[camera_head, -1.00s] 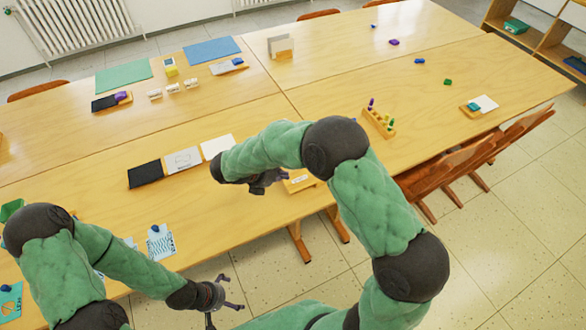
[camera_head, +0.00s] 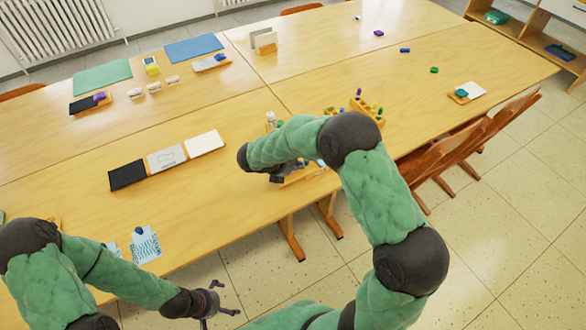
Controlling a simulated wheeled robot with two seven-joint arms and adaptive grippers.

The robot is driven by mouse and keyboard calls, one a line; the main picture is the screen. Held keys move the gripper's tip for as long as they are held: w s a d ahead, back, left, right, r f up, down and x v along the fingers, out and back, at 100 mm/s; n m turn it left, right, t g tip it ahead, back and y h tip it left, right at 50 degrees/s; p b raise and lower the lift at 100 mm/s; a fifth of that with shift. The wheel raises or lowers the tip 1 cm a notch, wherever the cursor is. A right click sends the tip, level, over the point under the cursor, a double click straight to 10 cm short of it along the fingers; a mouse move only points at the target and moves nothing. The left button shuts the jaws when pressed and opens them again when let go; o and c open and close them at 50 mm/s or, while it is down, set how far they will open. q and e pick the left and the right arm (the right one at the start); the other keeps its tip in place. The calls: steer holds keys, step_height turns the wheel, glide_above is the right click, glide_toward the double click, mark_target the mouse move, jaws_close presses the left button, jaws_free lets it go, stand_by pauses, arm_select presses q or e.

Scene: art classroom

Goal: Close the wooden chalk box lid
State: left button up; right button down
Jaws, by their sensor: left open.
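A light wooden box-like thing (camera_head: 295,179) lies at the near edge of the table, partly hidden by my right gripper and forearm. I cannot tell whether it is the chalk box or how its lid stands. My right gripper (camera_head: 283,174) is over the left part of it, pointing down, dark and small; its fingers are not clear, and contact cannot be made out. My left gripper (camera_head: 228,298) is open and empty, out over the floor in front of the table, apart from everything.
A wooden rack with coloured pieces (camera_head: 366,108) stands right of my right arm. A black panel (camera_head: 127,175), a drawing card (camera_head: 166,158) and a white card (camera_head: 204,143) lie to the left. Chairs (camera_head: 460,148) stand at the right edge. The table's far right is mostly clear.

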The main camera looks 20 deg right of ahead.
mark_target(300, 175)
steer(key=d, duration=0.3)
steer(key=d+p, duration=0.1)
steer(key=d, duration=0.3)
steer(key=w+d, duration=0.1)
steer(key=d, duration=0.3)
arm_select(q)
steer(key=shift+r, duration=0.65)
arm_select(e)
steer(key=shift+a, duration=0.15)
steer(key=shift+s+a, duration=0.1)
steer(key=shift+a, duration=0.1)
steer(key=a, duration=0.1)
steer(key=a+r+p, duration=0.1)
steer(key=s+a, duration=0.1)
steer(key=a, duration=0.1)
steer(key=shift+r, duration=0.15)
arm_select(q)
steer(key=p+v, duration=0.1)
steer(key=v, duration=0.1)
steer(key=s+p+v, duration=0.1)
steer(key=p+v, duration=0.1)
steer(key=shift+d, duration=0.1)
arm_select(e)
steer(key=v, duration=0.9)
